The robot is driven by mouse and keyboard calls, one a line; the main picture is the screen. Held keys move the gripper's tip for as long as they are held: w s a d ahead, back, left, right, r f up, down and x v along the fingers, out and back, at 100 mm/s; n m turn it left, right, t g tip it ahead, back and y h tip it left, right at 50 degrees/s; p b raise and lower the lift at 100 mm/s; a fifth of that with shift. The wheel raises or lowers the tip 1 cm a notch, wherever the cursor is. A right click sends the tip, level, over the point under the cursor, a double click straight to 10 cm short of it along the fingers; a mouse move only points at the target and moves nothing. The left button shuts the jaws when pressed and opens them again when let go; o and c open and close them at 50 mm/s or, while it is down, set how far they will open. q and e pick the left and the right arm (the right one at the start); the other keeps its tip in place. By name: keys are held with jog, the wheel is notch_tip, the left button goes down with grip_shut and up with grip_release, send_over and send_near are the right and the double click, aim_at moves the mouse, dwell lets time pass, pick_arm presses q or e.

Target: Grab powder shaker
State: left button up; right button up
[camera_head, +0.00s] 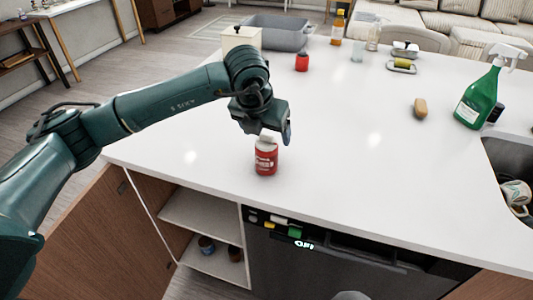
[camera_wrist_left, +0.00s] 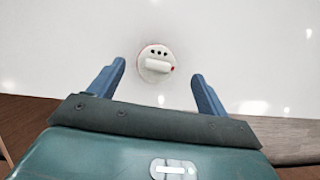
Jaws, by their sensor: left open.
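The powder shaker (camera_head: 265,158) is a red bottle with a white cap, standing upright near the front edge of the white counter. In the left wrist view its round white top (camera_wrist_left: 156,62), with small dark holes, shows between and just beyond the fingertips. My left gripper (camera_head: 276,132) is above the shaker, pointing down. In the left wrist view its two blue fingers (camera_wrist_left: 160,70) are spread apart with nothing between them touching. The shaker's top is partly covered by the gripper in the head view. My right gripper is not in view.
A green spray bottle (camera_head: 478,97) and the sink (camera_head: 507,155) are at the right. The counter around the shaker is clear. A cabinet below stands open.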

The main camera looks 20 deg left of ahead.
aim_at(268, 142)
pick_arm(q)
jog(key=shift+p+x, duration=0.95)
jog(key=shift+x, duration=2)
jog(key=shift+a, duration=0.2)
jog(key=shift+c, duration=0.5)
jog(key=shift+r, duration=0.1)
jog(key=c, duration=1)
